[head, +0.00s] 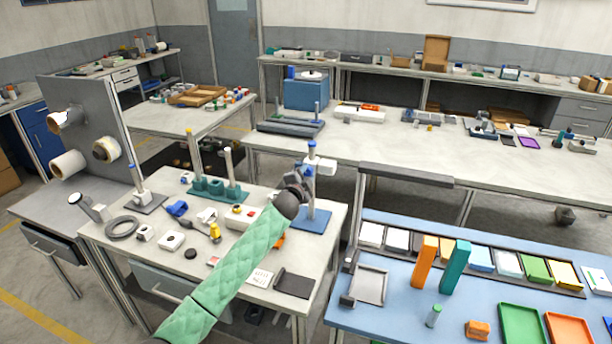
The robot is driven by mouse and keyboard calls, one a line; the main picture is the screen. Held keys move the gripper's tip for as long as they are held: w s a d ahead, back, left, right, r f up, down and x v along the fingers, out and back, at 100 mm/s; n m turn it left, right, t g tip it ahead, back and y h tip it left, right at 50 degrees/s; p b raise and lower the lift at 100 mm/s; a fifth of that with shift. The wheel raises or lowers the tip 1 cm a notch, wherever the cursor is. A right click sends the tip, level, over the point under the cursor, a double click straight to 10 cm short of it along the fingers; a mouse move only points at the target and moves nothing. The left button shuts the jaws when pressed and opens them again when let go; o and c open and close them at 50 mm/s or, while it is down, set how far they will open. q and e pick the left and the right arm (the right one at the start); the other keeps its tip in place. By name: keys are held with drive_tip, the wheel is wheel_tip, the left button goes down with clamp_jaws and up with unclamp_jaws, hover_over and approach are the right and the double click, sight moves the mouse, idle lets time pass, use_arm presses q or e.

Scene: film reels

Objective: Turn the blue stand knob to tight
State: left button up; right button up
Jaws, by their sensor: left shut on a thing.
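The blue stand (313,221) stands at the right end of the near left table, with a blue base plate, an upright post and a blue cap (312,144) on top. A whitish block (326,166) sits on the post's right side near the top. My left gripper (304,172) is at the left side of the post, at the height of the block, and is shut. The knob is hidden by the gripper, so its turn position cannot be told. My right gripper is not in view.
A green stand with several posts (215,190) and a grey stand (150,203) stand to the left. A grey ring (122,228) and small blocks lie in front of them. A dark tray (294,284) lies near the front edge. A blue-topped table (395,318) is at right.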

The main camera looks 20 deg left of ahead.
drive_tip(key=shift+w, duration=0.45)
use_arm(q)
drive_tip(key=o, duration=1)
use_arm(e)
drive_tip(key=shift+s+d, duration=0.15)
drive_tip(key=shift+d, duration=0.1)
use_arm(q)
drive_tip(key=shift+s, duration=0.1)
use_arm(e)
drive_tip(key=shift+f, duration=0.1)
use_arm(q)
drive_tip(key=shift+s+f, duration=0.1)
drive_tip(key=shift+s, duration=0.15)
drive_tip(key=shift+s+a+b, duration=0.1)
drive_tip(key=shift+s+b, duration=1.45)
drive_tip(key=shift+s, duration=2)
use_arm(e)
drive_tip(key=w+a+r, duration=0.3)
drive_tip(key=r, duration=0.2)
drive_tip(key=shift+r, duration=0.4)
